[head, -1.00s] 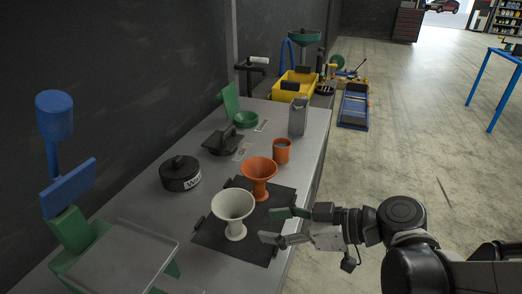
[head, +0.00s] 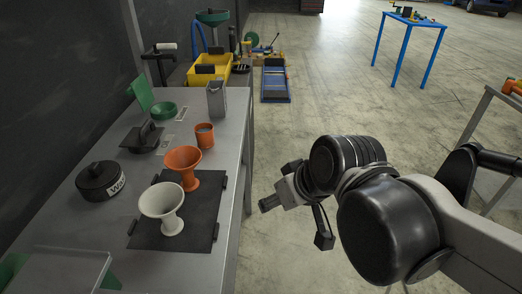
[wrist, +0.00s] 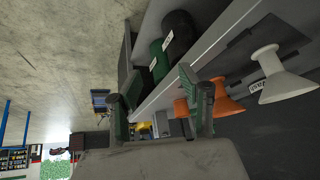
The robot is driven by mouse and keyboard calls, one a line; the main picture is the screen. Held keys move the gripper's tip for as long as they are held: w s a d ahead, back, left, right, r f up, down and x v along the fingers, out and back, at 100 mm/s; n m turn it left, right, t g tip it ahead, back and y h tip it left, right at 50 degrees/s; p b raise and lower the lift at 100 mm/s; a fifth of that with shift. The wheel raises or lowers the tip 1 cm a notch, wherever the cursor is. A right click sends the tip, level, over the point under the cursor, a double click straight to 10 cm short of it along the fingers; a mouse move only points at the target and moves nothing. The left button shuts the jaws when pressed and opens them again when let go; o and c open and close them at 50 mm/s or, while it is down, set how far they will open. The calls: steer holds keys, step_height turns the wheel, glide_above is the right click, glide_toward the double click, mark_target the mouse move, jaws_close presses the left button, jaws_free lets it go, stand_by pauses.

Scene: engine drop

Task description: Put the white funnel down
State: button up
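The white funnel (head: 163,207) stands on a black mat (head: 205,232) on the grey workbench, wide cone up and narrow foot down. It also shows sideways at the right of the wrist view (wrist: 282,82). My gripper (wrist: 157,88) has its two green fingers spread apart with nothing between them. In the head view it is off the bench's right edge, to the right of the funnel and clear of it. Its fingers are hard to make out there.
An orange funnel (head: 184,166) stands just behind the white one, with an orange cup (head: 204,136) farther back. A black round container (head: 100,181) is left. A grey metal container (head: 216,99) stands at the back right.

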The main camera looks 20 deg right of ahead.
steer(key=d+r+m+h, duration=0.2)
steer(key=d, duration=0.1)
steer(key=shift+s+d+r+t, duration=0.1)
steer(key=shift+s+r+t, duration=0.1)
steer(key=shift+s+t, duration=0.2)
